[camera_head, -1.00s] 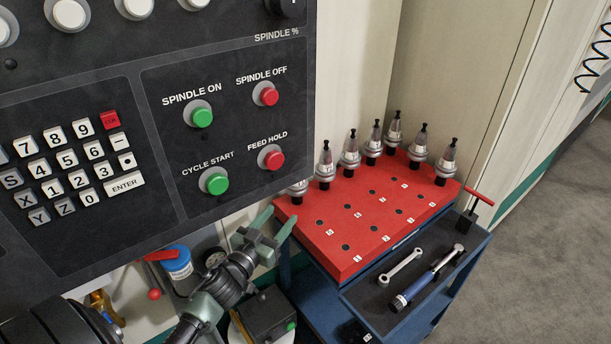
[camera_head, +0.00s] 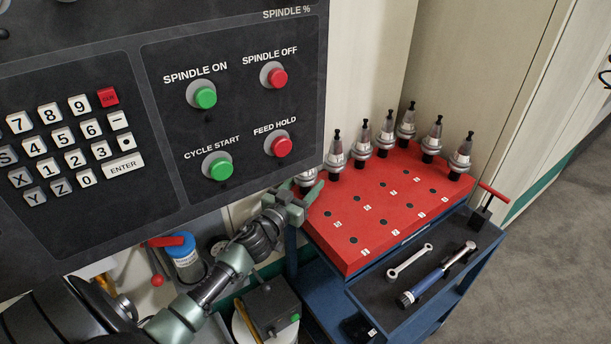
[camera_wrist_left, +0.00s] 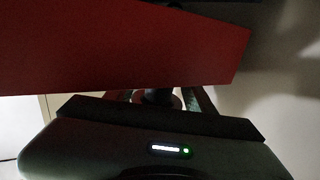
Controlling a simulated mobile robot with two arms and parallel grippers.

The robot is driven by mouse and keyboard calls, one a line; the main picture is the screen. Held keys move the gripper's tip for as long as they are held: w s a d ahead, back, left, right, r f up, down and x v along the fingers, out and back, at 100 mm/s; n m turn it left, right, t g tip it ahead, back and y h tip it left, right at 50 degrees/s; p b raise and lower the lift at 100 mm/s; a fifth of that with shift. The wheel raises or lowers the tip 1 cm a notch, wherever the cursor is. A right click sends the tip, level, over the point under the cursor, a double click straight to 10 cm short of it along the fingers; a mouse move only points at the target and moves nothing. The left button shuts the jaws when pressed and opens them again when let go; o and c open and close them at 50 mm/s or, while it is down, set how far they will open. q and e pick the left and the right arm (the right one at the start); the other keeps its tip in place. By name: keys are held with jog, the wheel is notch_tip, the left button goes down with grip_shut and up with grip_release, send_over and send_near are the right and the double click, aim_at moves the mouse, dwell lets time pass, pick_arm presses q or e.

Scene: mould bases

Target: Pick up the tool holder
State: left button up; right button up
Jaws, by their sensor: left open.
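Several metal tool holders with black pull studs stand upright along the back and right edges of a red rack (camera_head: 385,215). The nearest-left tool holder (camera_head: 306,178) is partly hidden by the control panel's lower corner and my gripper. My left gripper (camera_head: 294,190) is open at the rack's left corner, its fingers spread near that holder; I cannot tell whether they touch it. In the left wrist view, the red rack (camera_wrist_left: 120,50) fills the upper part. A dark rounded thing (camera_wrist_left: 158,97) shows between the fingers, too dim to identify surely. My right gripper is not in view.
The black control panel (camera_head: 230,120) overhangs just above my gripper. A blue cart (camera_head: 425,325) carries the rack, a wrench (camera_head: 410,262), a blue-handled tool (camera_head: 430,283) and a red T-handle (camera_head: 492,192). A blue-labelled container (camera_head: 183,255) stands beside my arm.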

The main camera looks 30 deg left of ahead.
pick_arm(q)
grip_shut()
dwell(1.3)
jog(key=shift+r, duration=0.2)
